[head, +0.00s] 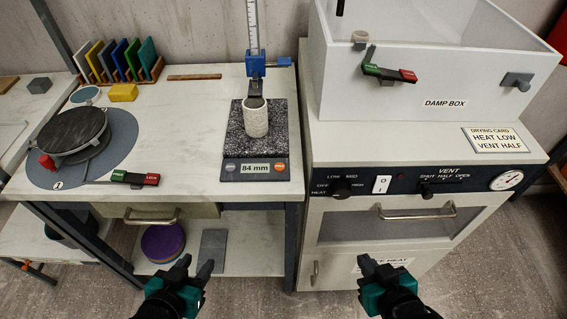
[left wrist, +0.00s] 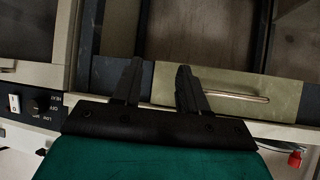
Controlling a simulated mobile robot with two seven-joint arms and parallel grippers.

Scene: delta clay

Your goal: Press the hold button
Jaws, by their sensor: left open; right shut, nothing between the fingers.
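A height gauge (head: 255,171) stands on the bench, with a speckled stone base and a display (head: 255,168) reading 84 mm. A pale button (head: 230,167) is left of the display and an orange button (head: 280,166) is right of it; their labels are too small to read. A textured pale cup (head: 256,118) stands upright on the base under the gauge's blue slider (head: 256,65). My left gripper (head: 196,264) is open and empty, low in front of the bench; it also shows in the left wrist view (left wrist: 160,66). My right gripper (head: 365,259) is shut and empty, before the damp box cabinet.
A turntable (head: 73,132) and a green-red lever (head: 135,178) are left of the gauge. The cabinet with damp box (head: 430,90), knobs and handle (head: 417,212) stands right. The drawer handle (head: 150,217) juts from the bench front. Bench top left of the gauge is partly clear.

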